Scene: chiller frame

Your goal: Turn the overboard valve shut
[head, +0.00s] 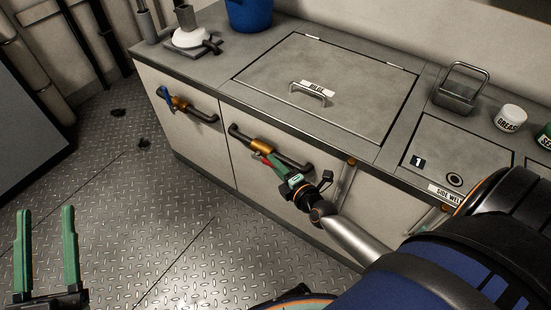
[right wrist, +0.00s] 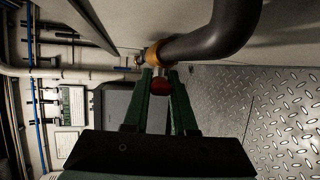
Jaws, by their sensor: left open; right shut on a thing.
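A brass valve (head: 240,144) sits on a dark pipe on the front of the cabinet (head: 150,90), below the bilge hatch. Its red lever shows in the head view (head: 265,158) and as a red end in the right wrist view (right wrist: 160,86). My right gripper (head: 272,164) is shut on the red lever, with green fingers on both sides of it. A second brass valve (head: 180,103) with a blue lever (head: 166,97) is further left on the cabinet front. No label naming either valve is readable. My left gripper (head: 45,209) is open and empty over the floor at lower left.
The cabinet top holds a hatch marked BILGE (head: 340,78) with a handle, a blue bucket (head: 248,14), a metal basket (head: 460,92) and a GREASE tub (head: 510,118). The checker-plate floor (head: 150,200) before the cabinet is mostly clear.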

